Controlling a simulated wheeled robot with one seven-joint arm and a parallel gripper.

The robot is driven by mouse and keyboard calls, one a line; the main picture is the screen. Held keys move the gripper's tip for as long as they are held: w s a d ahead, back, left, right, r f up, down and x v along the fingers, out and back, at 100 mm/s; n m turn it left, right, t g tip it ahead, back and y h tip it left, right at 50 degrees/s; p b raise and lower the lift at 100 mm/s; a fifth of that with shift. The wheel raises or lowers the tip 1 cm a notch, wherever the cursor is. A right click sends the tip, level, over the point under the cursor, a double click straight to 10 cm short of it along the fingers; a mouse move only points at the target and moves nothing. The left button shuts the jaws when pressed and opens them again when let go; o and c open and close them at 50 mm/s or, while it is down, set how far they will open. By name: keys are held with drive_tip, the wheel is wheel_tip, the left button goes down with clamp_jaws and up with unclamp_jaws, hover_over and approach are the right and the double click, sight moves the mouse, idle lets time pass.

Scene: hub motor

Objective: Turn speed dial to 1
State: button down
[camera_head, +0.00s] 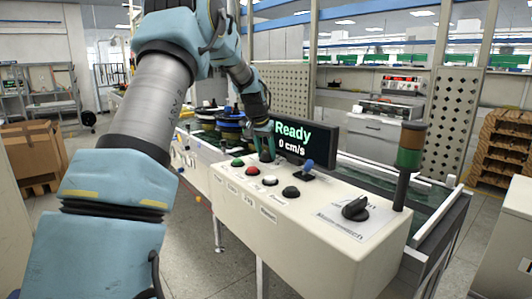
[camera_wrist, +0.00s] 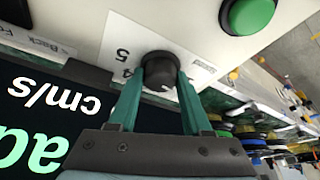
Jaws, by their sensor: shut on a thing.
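The speed dial is a black round knob (camera_wrist: 160,64) on a white plate with the numbers 5 and 4 visible, upside down, in the wrist view. In the head view the dial (camera_head: 266,156) sits at the far left of the cream control box (camera_head: 330,232), partly hidden by my fingers. My gripper (camera_head: 264,132) reaches down onto it, and its green fingers (camera_wrist: 163,84) are shut on the knob from both sides. The other dial numbers and the pointer setting cannot be made out. The display (camera_head: 300,143) behind reads "Ready" and "0 cm/s".
Green (camera_head: 238,162), red (camera_head: 252,171), white (camera_head: 270,180) and black (camera_head: 291,193) buttons line the box front. A blue-topped lever (camera_head: 308,167), a large black rotary switch (camera_head: 355,208) and a signal tower (camera_head: 408,165) stand to the right. A conveyor (camera_head: 360,178) runs behind.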

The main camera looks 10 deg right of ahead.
drive_tip(key=shift+c, duration=1.7)
unclamp_jaws()
drive_tip(key=shift+r, duration=0.1)
drive_tip(key=b+v, duration=0.1)
drive_tip(key=v, duration=0.9)
drive_tip(key=shift+a+r+b, duration=0.15)
drive_tip(key=shift+r+b, duration=0.1)
drive_tip(key=shift+b, duration=0.05)
drive_tip(key=shift+s, duration=0.15)
drive_tip(key=s+a+f, duration=0.1)
drive_tip(key=s+a, duration=0.1)
drive_tip(key=a, duration=0.1)
drive_tip(key=s+a+f+n+p, duration=0.1)
drive_tip(key=s+a, duration=0.1)
drive_tip(key=a, duration=0.1)
drive_tip(key=s+a+f+n+y, duration=0.1)
drive_tip(key=s+a+f, duration=0.1)
drive_tip(key=shift+a+p, duration=0.3)
drive_tip(key=shift+a, duration=0.1)
drive_tip(key=s+a+f+n+g+p, duration=0.1)
drive_tip(key=s+a+f+n, duration=0.1)
drive_tip(key=s+a+f, duration=0.2)
drive_tip(key=s+a+f+n+y+p, duration=0.1)
drive_tip(key=s+a+f, duration=0.4)
drive_tip(key=s+a, duration=0.6)
drive_tip(key=s+n, duration=0.1)
drive_tip(key=s, duration=0.7)
drive_tip(key=shift+a+n+g+y, duration=0.25)
drive_tip(key=shift+n+g+y, duration=0.05)
drive_tip(key=shift+n+g, duration=0.1)
